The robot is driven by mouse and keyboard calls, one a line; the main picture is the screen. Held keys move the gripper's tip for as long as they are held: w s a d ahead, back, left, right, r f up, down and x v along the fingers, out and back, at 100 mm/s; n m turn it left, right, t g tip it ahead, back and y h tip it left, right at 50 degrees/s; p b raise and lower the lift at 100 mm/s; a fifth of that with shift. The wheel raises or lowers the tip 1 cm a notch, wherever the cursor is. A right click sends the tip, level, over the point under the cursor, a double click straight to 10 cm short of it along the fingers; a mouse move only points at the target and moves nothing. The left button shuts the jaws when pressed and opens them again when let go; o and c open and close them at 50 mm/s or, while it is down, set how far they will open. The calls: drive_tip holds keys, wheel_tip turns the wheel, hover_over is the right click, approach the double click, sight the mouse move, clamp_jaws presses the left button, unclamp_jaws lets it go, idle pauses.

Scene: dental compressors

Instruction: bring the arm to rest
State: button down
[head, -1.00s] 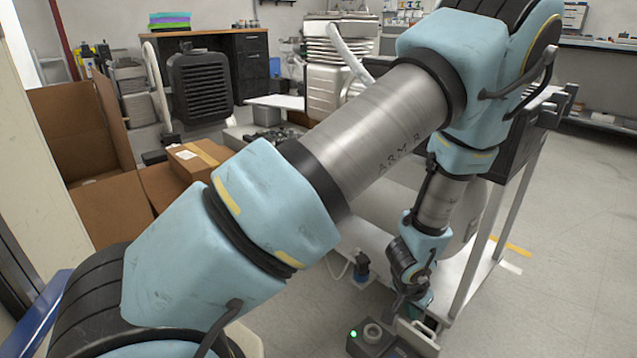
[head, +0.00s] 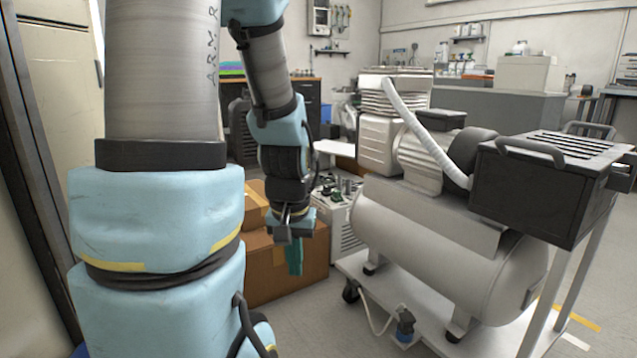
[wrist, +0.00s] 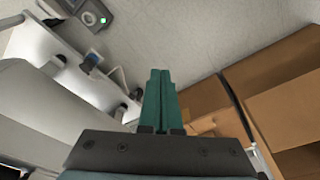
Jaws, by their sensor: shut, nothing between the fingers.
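My arm, light blue with grey metal links, fills the left of the head view and reaches forward from there. My gripper (head: 294,262) hangs pointing down in front of the cardboard boxes, left of the compressor. In the wrist view its green fingers (wrist: 158,95) lie together, shut, with nothing between them. The fingers are over bare floor in that view and touch nothing that I can see.
The compressor's white tank (head: 440,245) stands on a wheeled cart (head: 360,285) at right. A black box (head: 535,190) sits beside it. Cardboard boxes (head: 265,275) are behind my gripper. A grey device with a green light (wrist: 90,14) is on the floor.

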wheel_tip(320, 180, up, 39)
drive_tip(key=s+a+p, duration=0.1)
drive_tip(key=a+p, duration=0.1)
drive_tip(key=p, duration=3.5)
drive_tip(key=shift+s+n+p, duration=0.25)
drive_tip(key=shift+n+p, duration=0.05)
